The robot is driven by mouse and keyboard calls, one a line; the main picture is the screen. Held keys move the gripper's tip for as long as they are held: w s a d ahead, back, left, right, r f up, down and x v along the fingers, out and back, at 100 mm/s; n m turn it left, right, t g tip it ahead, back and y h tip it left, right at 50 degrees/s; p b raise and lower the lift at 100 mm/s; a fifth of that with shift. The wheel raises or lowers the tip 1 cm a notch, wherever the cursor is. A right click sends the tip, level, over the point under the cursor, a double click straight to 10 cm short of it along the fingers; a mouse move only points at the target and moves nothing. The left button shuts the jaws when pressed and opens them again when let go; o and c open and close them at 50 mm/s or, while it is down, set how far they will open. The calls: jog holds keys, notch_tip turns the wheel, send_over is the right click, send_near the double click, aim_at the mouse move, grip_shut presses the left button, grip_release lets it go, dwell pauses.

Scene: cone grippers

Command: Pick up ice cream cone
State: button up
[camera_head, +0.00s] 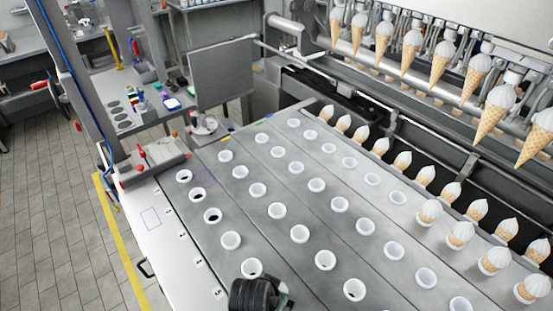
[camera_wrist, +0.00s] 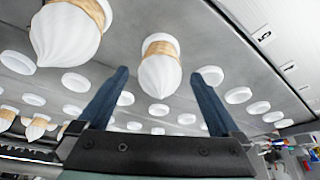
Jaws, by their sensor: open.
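My gripper (camera_wrist: 159,76) is open in the wrist view, with its two dark blue fingers spread apart. One ice cream cone (camera_wrist: 160,68), with white swirled ice cream and a tan wafer, appears in the gap between the fingers. I cannot tell whether it is level with the fingertips or beyond them; neither finger visibly touches it. A second, larger-looking cone (camera_wrist: 68,30) is to its left. In the head view, several cones stand in white ring holders at the right, such as this front one (camera_head: 495,259). The fingers are not visible in the head view.
A grey conveyor plate (camera_head: 300,235) carries rows of white ring holders, many empty. More cones (camera_head: 441,62) hang in a row under the machine at the upper right. A side bench (camera_head: 130,95) with small items stands at the back left. Tiled floor is clear at the left.

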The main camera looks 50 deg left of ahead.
jog(key=shift+x, duration=1.15)
jog(key=c, duration=0.9)
jog(key=shift+r, duration=0.1)
